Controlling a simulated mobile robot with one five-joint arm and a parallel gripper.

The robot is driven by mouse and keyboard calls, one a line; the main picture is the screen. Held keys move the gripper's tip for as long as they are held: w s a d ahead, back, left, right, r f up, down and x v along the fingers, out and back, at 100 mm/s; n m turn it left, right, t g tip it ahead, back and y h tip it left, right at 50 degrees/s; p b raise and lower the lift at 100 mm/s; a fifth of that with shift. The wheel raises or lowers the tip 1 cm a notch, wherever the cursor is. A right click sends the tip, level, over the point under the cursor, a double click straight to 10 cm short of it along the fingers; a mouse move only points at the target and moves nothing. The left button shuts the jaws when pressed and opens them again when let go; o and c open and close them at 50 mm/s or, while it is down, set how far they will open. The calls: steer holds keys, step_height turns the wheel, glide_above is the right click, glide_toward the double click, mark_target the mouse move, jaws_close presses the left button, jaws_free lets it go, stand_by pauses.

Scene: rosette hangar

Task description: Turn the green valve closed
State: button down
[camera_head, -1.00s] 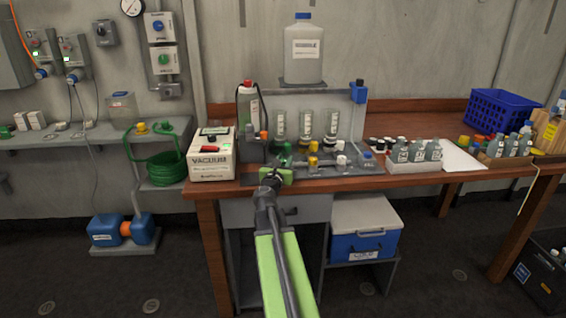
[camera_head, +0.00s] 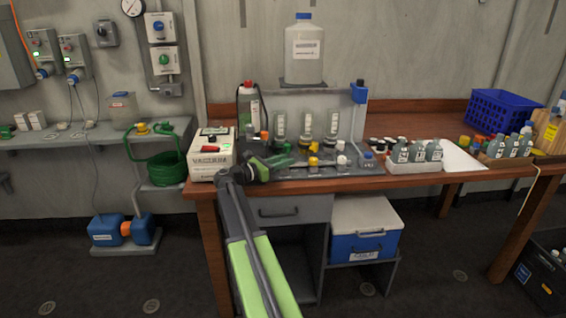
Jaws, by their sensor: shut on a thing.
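The green valve (camera_head: 286,149) is on the low manifold of the bench rig, at its left end, next to the yellow valve (camera_head: 313,161) and the white valve (camera_head: 341,159). My gripper (camera_head: 277,160) reaches it from the front left, with the wrist bent and turned. The gripper is shut on the green valve. The fingers and my wrist hide part of the valve, so its exact handle angle cannot be told.
The white vacuum box (camera_head: 211,152) stands close left of my wrist. A red-capped bottle (camera_head: 248,106) and clear cylinders (camera_head: 306,124) stand behind. A tray of grey bottles (camera_head: 414,164) is to the right. A blue cooler (camera_head: 364,240) sits below the bench.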

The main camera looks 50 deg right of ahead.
steer(key=shift+g, duration=0.3)
steer(key=c, duration=1.1)
jaws_free()
steer(key=shift+o, duration=0.2)
steer(key=shift+r, duration=0.1)
step_height(320, 180, up, 5)
steer(key=p, duration=0.4)
steer(key=shift+f+p, duration=0.2)
steer(key=shift+p, duration=0.2)
steer(key=s+d+r+p, duration=0.3)
steer(key=s+r+p, duration=0.3)
steer(key=s, duration=0.5)
steer(key=shift+d, duration=0.35)
steer(key=shift+r, duration=0.1)
